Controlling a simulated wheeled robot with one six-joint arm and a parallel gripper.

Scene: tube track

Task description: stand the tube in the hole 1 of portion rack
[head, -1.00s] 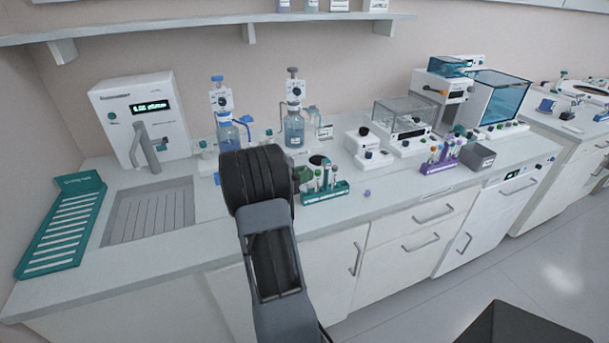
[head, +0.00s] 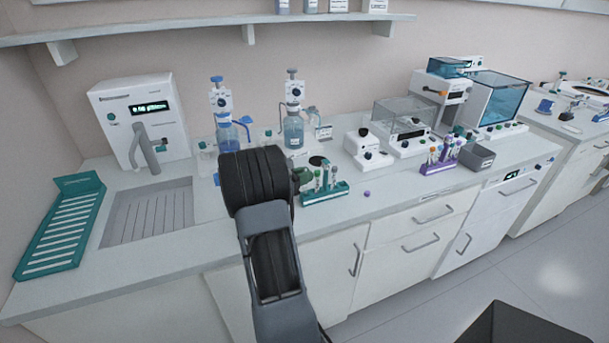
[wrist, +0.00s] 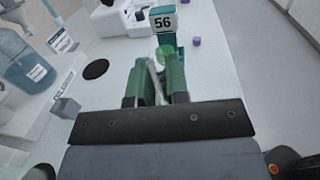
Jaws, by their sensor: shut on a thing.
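My gripper (wrist: 157,88) has green fingers and is shut on a slim, clear tube (wrist: 153,72) in the wrist view. The tube's lower part is hidden by the fingers. A green round top (wrist: 165,51) shows just beyond the fingertips; I cannot tell whether it belongs to the held tube. A teal rack (head: 325,196) with several capped tubes stands on the bench beside my gripper in the head view. In the wrist view a "56" label (wrist: 163,21) stands just ahead of the fingers. I cannot tell which rack is the portion rack, and hole 1 is not readable.
A purple rack (head: 440,167) with several tubes stands farther right. A small purple cap (head: 367,194) lies on the bench. Two dispenser bottles, one of them here (head: 293,131), stand behind. A sink (head: 150,215) and a teal drying rack (head: 62,227) are left. Bench right of the teal rack is mostly clear.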

